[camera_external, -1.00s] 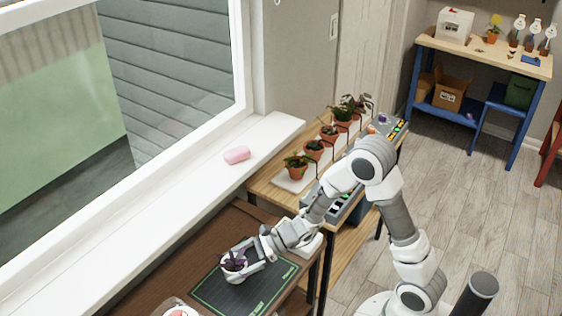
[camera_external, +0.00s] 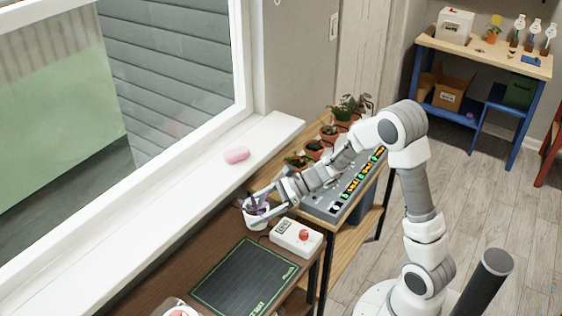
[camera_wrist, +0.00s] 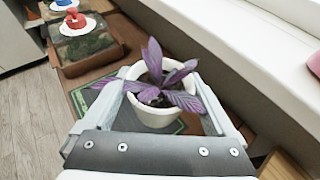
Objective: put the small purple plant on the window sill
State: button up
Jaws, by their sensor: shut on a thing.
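The small purple plant (camera_external: 257,206) sits upright in a white pot. My gripper (camera_external: 262,209) is shut on the pot and holds it above the brown table, close to the sill's front edge. In the wrist view the purple leaves (camera_wrist: 160,80) and white pot (camera_wrist: 153,115) show between my two fingers (camera_wrist: 165,98). The window sill (camera_external: 180,197) is a long white ledge under the window; a strip of it shows at the top right of the wrist view (camera_wrist: 230,40).
A pink object (camera_external: 237,155) lies on the sill; much of the sill is bare. A green-edged dark mat (camera_external: 245,278) lies empty on the table. A white box with a red knob (camera_external: 296,237) stands beside it. Several potted plants (camera_external: 313,149) line the wooden bench behind.

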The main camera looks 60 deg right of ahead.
jog(key=w+r+m+t+h+p, duration=0.1)
jog(key=w+r+p, duration=0.3)
jog(key=w+r, duration=0.4)
jog(key=w+r+p, duration=0.3)
jog(key=w+r, duration=0.2)
jog(key=r, duration=0.6)
jog(key=w+a+f, duration=0.1)
jog(key=a+f, duration=0.1)
jog(key=a, duration=0.1)
jog(key=w+a+f+b, duration=0.1)
jog(key=w+a+f, duration=0.1)
jog(key=a, duration=0.1)
jog(key=w+a+f, duration=0.1)
jog(key=a+f, duration=0.1)
jog(key=a, duration=0.2)
jog(key=shift+w+f+b, duration=0.15)
jog(key=shift+f+b, duration=0.2)
jog(key=shift+f, duration=0.05)
jog(key=shift+f+b, duration=0.5)
jog(key=shift+f, duration=1.45)
jog(key=shift+f, duration=0.15)
jog(key=o, duration=1.3)
